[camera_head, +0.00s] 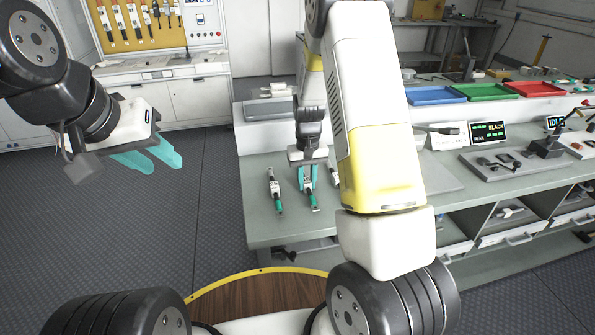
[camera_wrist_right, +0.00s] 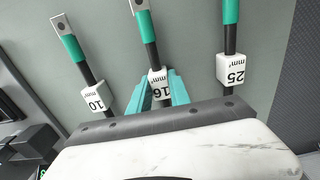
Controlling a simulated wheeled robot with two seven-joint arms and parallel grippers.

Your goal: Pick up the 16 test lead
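The 16 test lead (camera_wrist_right: 158,88), with a teal sleeve, metal tip and white block marked 16, lies on the bench between the 10 lead (camera_wrist_right: 95,98) and the 25 lead (camera_wrist_right: 231,70). My right gripper (camera_head: 307,183) points down over the middle lead (camera_head: 313,200). In the right wrist view its teal fingers (camera_wrist_right: 160,88) stand on either side of the 16 block, close to it. Whether they press on it cannot be told. The lower part of this lead is hidden behind the gripper body. My left gripper (camera_head: 155,158) is open and empty, over the floor at left.
The bench (camera_head: 262,228) extends to the right, with blue (camera_head: 436,96), green (camera_head: 488,92) and red (camera_head: 533,89) trays behind. The outer lead (camera_head: 275,190) lies close at left of the right gripper. My right arm hides part of the bench.

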